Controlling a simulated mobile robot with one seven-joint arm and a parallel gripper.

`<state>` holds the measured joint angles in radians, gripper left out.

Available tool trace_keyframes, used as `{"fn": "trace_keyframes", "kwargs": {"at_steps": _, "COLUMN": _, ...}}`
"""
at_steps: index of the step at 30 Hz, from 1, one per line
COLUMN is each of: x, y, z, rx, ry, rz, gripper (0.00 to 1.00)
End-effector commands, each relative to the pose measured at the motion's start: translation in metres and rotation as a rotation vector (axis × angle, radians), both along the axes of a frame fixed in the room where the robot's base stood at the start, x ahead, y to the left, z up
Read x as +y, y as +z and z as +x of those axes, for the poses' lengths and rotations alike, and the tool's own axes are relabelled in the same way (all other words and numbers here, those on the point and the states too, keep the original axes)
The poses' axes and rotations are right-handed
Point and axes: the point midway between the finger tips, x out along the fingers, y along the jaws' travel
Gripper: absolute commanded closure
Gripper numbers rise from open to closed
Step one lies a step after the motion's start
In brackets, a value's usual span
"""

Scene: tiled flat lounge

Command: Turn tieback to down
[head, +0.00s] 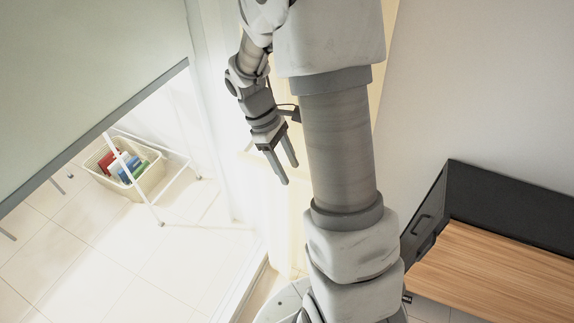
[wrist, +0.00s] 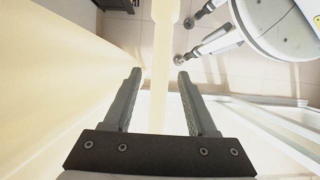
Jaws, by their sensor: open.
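My gripper (head: 289,174) is open and points downward beside a pale cream curtain-like surface (head: 297,222) in the head view. In the wrist view my gripper (wrist: 159,73) has its two fingers apart. A pale cream bar or strap (wrist: 163,40) runs lengthwise through the gap between them and widens into a small knob near the top. It may be the tieback; I cannot tell for sure. Whether it lies between the fingers or beyond them is unclear, and no grip on it shows. A broad cream surface (wrist: 50,75) fills the left of the wrist view.
A wood-topped dark cabinet (head: 500,270) is at lower right. A green-grey panel (head: 80,70) fills the upper left. Tiled floor (head: 90,285) is clear at lower left.

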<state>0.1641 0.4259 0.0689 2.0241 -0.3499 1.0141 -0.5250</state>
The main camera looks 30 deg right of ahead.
Motion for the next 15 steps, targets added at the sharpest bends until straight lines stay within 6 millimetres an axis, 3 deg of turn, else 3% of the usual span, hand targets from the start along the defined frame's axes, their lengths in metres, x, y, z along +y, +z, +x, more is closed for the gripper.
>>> {"fn": "trace_keyframes", "kwargs": {"at_steps": 6, "x": -0.0001, "y": -0.0004, "z": -0.0001, "rx": 0.0, "ry": 0.0, "rz": 0.0, "gripper": 0.43}}
{"fn": "trace_keyframes", "kwargs": {"at_steps": 15, "x": 0.0, "y": -0.0001, "z": 0.0, "rx": 0.0, "ry": 0.0, "rz": 0.0, "gripper": 0.95}}
